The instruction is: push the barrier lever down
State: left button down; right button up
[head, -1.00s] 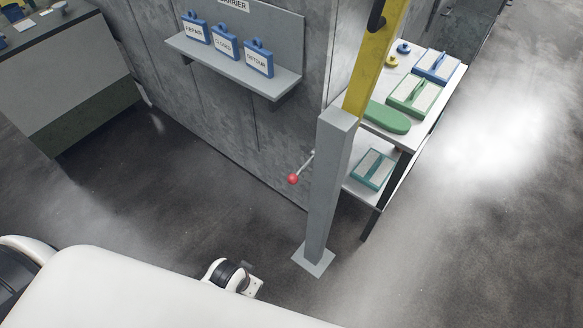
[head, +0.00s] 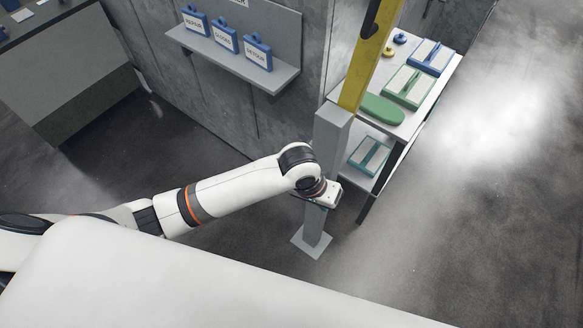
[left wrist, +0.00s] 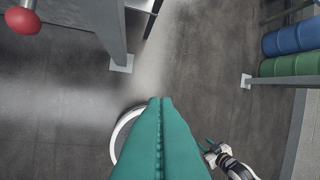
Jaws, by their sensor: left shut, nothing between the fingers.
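The barrier post (head: 331,150) is a grey column on a square foot, with a yellow barrier arm (head: 368,65) standing steeply up from it. The lever's red ball knob (left wrist: 22,20) shows at the top left corner of the left wrist view, with a bit of its grey rod. In the head view my left arm hides the lever. My left gripper (left wrist: 160,100) has its teal fingers shut and empty, with the knob up and left of them, apart. In the head view its wrist is in front of the post. Another small teal-fingered gripper (left wrist: 212,153), seemingly my right, shows low in the wrist view.
A wall shelf (head: 235,62) with several blue tagged blocks is left of the post. A white rack (head: 440,75) with green and blue items stands close behind right. Blue and green drums (left wrist: 290,40) show in the wrist view. Floor right of the rack is clear.

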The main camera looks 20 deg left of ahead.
pick_arm(q)
jog(key=w+a+n+y, duration=0.1)
jog(key=w+a, duration=0.2)
jog(key=w+a+n+y, duration=0.1)
jog(key=w+a+n, duration=0.1)
jog(key=w+a, duration=0.2)
jog(key=w+a+n+y, duration=0.1)
jog(key=w+a+n, duration=0.1)
jog(key=w+a, duration=0.2)
jog(key=shift+a+r+y, duration=0.1)
jog(key=shift+a+y, duration=0.05)
jog(key=shift+y, duration=0.25)
jog(key=shift+w, duration=0.1)
jog(key=shift+f+b, duration=0.3)
jog(key=shift+b, duration=0.1)
jog(key=f+b, duration=0.4)
jog(key=b, duration=0.1)
jog(key=f+b, duration=0.2)
jog(key=b, duration=0.1)
jog(key=shift+w+a+f, duration=0.1)
jog(key=shift+w+f, duration=0.1)
jog(key=shift+w, duration=0.1)
